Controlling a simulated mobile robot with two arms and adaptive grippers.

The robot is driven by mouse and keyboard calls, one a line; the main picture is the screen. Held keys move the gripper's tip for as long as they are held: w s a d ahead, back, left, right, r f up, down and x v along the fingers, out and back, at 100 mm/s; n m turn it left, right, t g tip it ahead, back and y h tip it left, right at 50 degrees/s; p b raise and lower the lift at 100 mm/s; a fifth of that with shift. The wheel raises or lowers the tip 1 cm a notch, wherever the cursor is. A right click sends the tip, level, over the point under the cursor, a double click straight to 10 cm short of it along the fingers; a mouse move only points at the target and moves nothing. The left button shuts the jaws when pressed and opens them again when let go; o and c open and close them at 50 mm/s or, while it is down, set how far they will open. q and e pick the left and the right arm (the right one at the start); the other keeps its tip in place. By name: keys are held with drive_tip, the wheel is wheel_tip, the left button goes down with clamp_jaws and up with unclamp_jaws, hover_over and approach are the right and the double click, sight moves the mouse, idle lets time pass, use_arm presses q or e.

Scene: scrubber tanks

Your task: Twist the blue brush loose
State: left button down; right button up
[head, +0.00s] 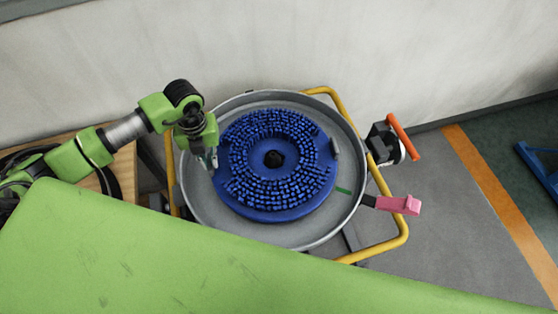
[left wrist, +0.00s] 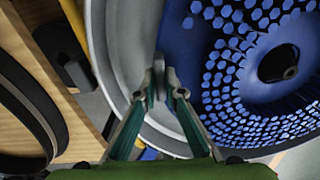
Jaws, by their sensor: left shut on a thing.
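The round blue brush (head: 305,190) lies bristles up in a grey round pan (head: 265,238), with a dark hole at its centre. A grey lug (head: 335,148) stands on its right rim. My left gripper (head: 211,163) is at the brush's left rim. In the left wrist view the brush (left wrist: 190,50) fills the right side, and the gripper's fingertips (left wrist: 162,86) are closed on a small grey lug (left wrist: 159,66) at the brush's edge. The fingers partly hide that lug. My right gripper is not in view.
A yellow tube frame (head: 400,225) surrounds the pan. A pink handle (head: 400,204) and an orange lever (head: 403,137) stick out at its right. A green mark (head: 343,190) is on the pan. A wooden surface (head: 125,170) with black hose is at left; a wall stands behind.

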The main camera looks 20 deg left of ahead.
use_arm(q)
drive_tip(key=shift+s+d, duration=0.1)
drive_tip(key=shift+s, duration=0.35)
drive_tip(key=c, duration=2)
unclamp_jaws()
drive_tip(key=shift+c, duration=0.2)
drive_tip(key=shift+s+f, duration=0.15)
wheel_tip(320, 180, up, 12)
